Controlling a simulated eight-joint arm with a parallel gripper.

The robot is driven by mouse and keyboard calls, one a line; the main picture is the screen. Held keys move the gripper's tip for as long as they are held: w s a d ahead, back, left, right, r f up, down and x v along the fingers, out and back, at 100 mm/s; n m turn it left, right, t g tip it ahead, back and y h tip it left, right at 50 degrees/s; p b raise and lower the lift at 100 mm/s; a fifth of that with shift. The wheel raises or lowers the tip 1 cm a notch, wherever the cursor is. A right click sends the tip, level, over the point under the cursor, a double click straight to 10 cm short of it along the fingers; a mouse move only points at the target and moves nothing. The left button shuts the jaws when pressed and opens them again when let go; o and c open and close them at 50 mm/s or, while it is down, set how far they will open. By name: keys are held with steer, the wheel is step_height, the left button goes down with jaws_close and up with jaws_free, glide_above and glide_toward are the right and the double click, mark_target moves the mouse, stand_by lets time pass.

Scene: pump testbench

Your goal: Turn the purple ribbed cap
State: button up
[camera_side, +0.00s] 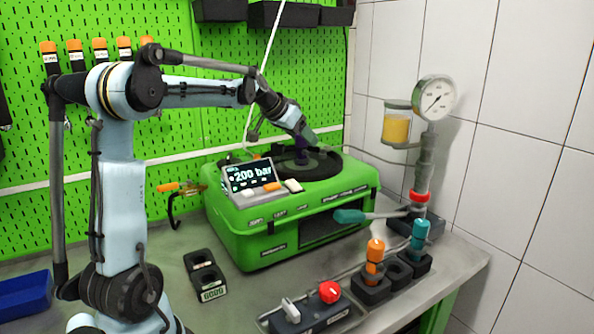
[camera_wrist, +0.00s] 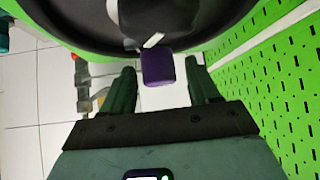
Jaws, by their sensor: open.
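The purple ribbed cap (camera_wrist: 158,67) shows in the wrist view just beyond and between my two fingertips. In the side view it is a small dark purple shape (camera_side: 302,155) on top of the green pump case (camera_side: 290,228), by the round black plate (camera_side: 318,170). My gripper (camera_wrist: 160,80) is open, with one green finger on each side of the cap and visible gaps to both. In the side view my gripper (camera_side: 306,140) reaches down to the case top and partly hides the cap. I cannot tell the exact height of the fingertips against the cap.
A display reading 200 bar (camera_side: 248,174) stands on the case near my gripper. Orange (camera_side: 375,252) and teal (camera_side: 420,234) plugs stand in front. The green pegboard (camera_side: 180,130) is behind.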

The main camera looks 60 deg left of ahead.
steer(key=c, duration=1)
steer(key=n+y, duration=0.2)
steer(key=n+g+y, duration=0.1)
steer(key=n+y, duration=0.1)
steer(key=n, duration=0.1)
steer(key=shift+w+d+n+g, duration=0.1)
steer(key=shift+n+g, duration=0.2)
steer(key=n+g+y, duration=0.1)
steer(key=n+g, duration=0.1)
steer(key=n, duration=0.1)
steer(key=n+g+y, duration=0.1)
steer(key=n+y, duration=0.1)
steer(key=n, duration=0.1)
steer(key=shift+g, duration=0.4)
steer(key=o, duration=1)
